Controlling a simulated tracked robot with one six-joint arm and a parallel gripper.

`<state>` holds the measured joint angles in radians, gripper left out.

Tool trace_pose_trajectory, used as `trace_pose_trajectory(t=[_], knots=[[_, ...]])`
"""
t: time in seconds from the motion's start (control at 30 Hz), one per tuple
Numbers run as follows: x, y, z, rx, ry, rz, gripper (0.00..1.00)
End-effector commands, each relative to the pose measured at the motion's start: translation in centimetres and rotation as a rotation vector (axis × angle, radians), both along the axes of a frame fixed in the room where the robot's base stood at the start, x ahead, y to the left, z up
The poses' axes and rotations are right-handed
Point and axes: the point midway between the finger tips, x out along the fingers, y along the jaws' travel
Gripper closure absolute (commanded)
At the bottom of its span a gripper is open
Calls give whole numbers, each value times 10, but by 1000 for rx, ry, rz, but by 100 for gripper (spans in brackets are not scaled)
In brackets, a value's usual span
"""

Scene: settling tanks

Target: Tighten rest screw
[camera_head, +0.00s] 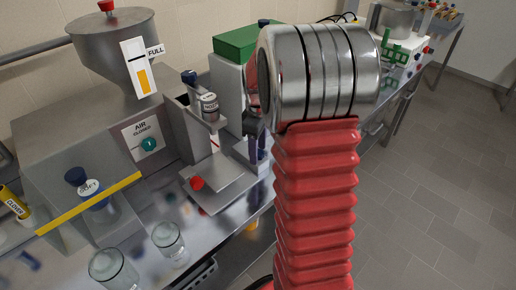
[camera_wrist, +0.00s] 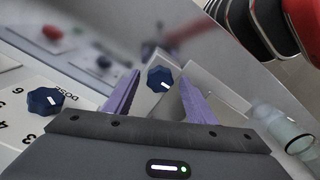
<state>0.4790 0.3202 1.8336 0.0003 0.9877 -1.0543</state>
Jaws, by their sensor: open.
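No label I can read clearly says which part is the rest screw. In the wrist view, a dark blue faceted knob (camera_wrist: 160,80) with a white mark sits on a pale panel, between the two purple fingers of my open gripper (camera_wrist: 159,74). I cannot tell whether the fingers touch it. In the head view, my gripper is mostly hidden behind my metal wrist; a bluish finger shows beside the green-topped box. A small metal stand (camera_head: 215,175) to its left carries a labelled grey cylinder (camera_head: 209,106) and a red knob (camera_head: 197,183).
Another blue knob (camera_wrist: 44,101), marked DOSE, lies left of my gripper. A hopper (camera_head: 112,45), a green-topped box (camera_head: 235,43) and two glass jars (camera_head: 168,238) stand on the bench. A glass (camera_wrist: 296,137) is at the wrist view's right. Open floor lies right of the bench.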

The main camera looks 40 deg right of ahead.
Motion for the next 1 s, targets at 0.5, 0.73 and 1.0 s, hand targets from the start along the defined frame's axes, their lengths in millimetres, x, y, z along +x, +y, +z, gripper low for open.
trace_pose_trajectory(t=[0.5,0.73,1.0], knots=[[0,0,0,0,0,-1,79],[0,0,0,-1,-1,-1,90],[0,-1,1,-1,-1,-32,90]])
